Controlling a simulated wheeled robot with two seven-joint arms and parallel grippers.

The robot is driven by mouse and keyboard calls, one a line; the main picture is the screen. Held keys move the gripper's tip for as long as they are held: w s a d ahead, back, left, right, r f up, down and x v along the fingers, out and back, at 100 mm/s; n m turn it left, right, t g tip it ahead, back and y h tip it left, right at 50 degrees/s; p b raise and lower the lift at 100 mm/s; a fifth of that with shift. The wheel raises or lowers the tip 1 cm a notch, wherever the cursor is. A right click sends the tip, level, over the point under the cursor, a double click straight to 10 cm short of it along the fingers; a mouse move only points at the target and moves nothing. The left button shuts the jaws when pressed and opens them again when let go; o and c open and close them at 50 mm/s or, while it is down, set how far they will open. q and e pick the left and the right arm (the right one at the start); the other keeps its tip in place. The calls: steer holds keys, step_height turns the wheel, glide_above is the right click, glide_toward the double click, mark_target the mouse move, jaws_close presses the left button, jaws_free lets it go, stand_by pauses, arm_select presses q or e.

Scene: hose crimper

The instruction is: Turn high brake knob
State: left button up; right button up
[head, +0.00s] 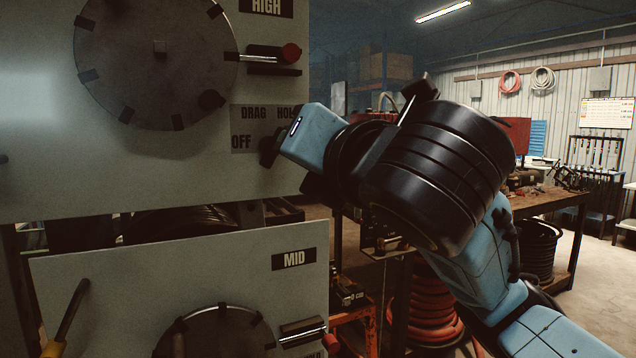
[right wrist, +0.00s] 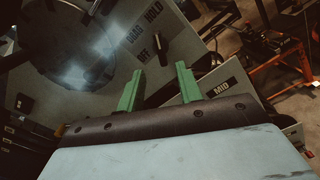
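The HIGH panel (head: 150,175) stands at the left in the head view, with a plate (head: 243,115) marked OFF, DRAG and HOLD near its lower right corner. A dark knob (head: 268,150) shows at that plate, partly hidden by my right gripper; which mark it points to is unclear. My right gripper (right wrist: 160,72) has two green fingers standing apart with nothing visibly held between them. In the right wrist view the plate's lettering and the dark knob (right wrist: 164,46) lie just beyond the fingertips; contact is not visible. My left gripper is not in view.
A lever with a red knob (head: 290,53) sticks out above the plate, beside a large round disc (head: 150,85). The MID panel (head: 200,270) stands below, with its own disc and lever. A workbench (head: 548,200) stands at the back right.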

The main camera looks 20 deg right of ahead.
steer(key=s, duration=0.2)
steer(key=shift+s, duration=0.35)
